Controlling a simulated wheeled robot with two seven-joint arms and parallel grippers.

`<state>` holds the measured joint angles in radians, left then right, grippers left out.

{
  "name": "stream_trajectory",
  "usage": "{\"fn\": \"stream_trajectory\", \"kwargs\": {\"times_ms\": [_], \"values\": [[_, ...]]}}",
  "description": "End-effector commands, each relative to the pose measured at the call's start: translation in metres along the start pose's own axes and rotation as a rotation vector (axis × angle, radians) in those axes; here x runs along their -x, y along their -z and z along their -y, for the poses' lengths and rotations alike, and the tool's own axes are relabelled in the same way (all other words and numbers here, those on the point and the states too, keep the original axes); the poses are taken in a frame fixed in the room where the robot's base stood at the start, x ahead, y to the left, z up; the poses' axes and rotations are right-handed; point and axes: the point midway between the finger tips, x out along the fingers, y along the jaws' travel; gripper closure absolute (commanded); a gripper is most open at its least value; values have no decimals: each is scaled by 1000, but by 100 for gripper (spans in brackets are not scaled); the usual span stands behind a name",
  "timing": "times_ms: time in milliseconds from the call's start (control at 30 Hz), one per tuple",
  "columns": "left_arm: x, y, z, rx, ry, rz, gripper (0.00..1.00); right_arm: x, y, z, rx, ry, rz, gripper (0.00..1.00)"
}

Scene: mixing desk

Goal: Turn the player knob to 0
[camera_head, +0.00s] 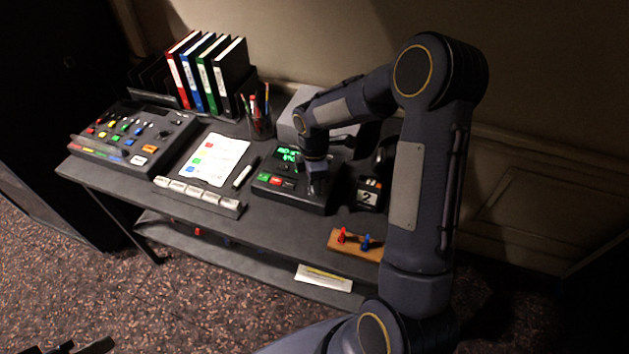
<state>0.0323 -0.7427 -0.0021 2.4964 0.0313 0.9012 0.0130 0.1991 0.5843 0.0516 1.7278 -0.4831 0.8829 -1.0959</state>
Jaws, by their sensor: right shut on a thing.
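The player (290,198) is a black box on the desk with a lit green display (289,154) and red and green buttons at its front left. My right arm reaches in from the right, and my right gripper (317,178) points down at the right part of the player's top. It is shut on the player knob, which the gripper hides; its setting cannot be read. Dark parts at the bottom left edge look like the tips of my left gripper (82,347), cut off by the frame and away from the desk.
A mixing console (135,135) stands at the left of the desk. A lit sheet (214,160), a marker (245,172), a pen cup (260,123) and binders (208,75) are near the player. A number block (367,197) and a wooden board with pegs (352,246) are at the right.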

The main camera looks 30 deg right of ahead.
Motion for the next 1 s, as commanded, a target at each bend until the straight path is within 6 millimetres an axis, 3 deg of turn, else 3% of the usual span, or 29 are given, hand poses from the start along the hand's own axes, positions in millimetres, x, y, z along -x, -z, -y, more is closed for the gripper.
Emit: {"fn": "stream_trajectory", "kwargs": {"times_ms": [1000], "values": [[24, 12, -11, 0, 0, 0, 68, 2, 1, 0, 946, 0, 45, 100]]}}
